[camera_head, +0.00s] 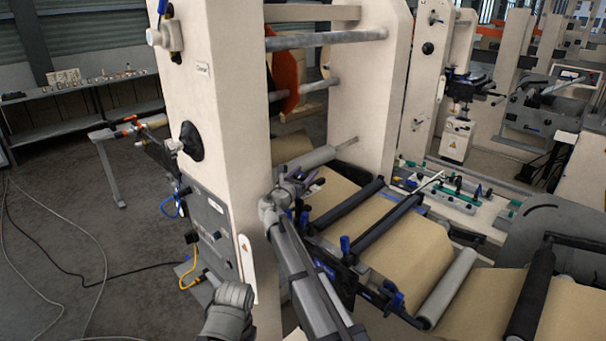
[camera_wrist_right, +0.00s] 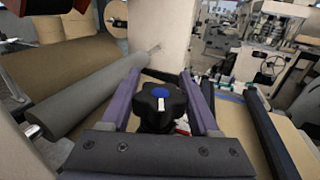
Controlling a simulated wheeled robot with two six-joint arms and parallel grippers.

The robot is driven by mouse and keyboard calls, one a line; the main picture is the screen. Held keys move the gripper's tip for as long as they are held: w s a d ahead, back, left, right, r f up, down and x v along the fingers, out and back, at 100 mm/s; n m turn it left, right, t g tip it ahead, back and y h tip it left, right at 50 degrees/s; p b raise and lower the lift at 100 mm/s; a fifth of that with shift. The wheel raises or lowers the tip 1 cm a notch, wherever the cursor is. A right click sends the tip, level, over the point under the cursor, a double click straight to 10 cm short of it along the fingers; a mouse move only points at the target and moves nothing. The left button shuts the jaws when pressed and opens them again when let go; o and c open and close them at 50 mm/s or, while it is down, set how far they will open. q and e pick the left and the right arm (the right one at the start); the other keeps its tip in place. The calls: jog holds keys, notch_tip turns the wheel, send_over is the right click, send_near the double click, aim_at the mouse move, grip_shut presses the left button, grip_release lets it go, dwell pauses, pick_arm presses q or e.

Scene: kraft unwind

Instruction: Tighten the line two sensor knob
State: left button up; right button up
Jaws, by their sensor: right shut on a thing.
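In the right wrist view a black lobed knob (camera_wrist_right: 160,106) with a blue centre cap and a white pointer mark sits between the purple fingers of my right gripper (camera_wrist_right: 160,92). The fingers are shut on the knob, one on each side. In the head view my right gripper (camera_head: 302,186) reaches in over the kraft web beside the cream machine frame. The knob cannot be made out there, hidden at the gripper. My left gripper does not show; only a grey arm part of mine stands at the bottom.
A grey roller (camera_head: 307,160) lies just behind the right gripper. Brown kraft web (camera_head: 407,248) and dark bars with blue clamps (camera_head: 346,245) lie to the right. The cream upright (camera_head: 222,90) stands close on the left. Cables lie on the floor at left.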

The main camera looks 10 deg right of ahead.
jog(key=shift+s+d+r+m+g+h, duration=0.1)
jog(key=shift+d+m+g+h, duration=0.05)
jog(key=shift+m+g+h, duration=0.9)
jog(key=shift+s+d+r+m+g+h, duration=0.1)
jog(key=shift+m+g+h, duration=0.8)
jog(key=shift+g, duration=0.25)
jog(key=shift+g+h, duration=0.25)
jog(key=shift+g, duration=0.05)
jog(key=o, duration=1.3)
jog(key=shift+s, duration=0.15)
jog(key=shift+c, duration=0.2)
jog(key=shift+o, duration=0.6)
jog(key=shift+f, duration=0.1)
notch_tip(320, 180, up, 10)
jog(key=p, duration=1)
jog(key=shift+s+f, duration=0.1)
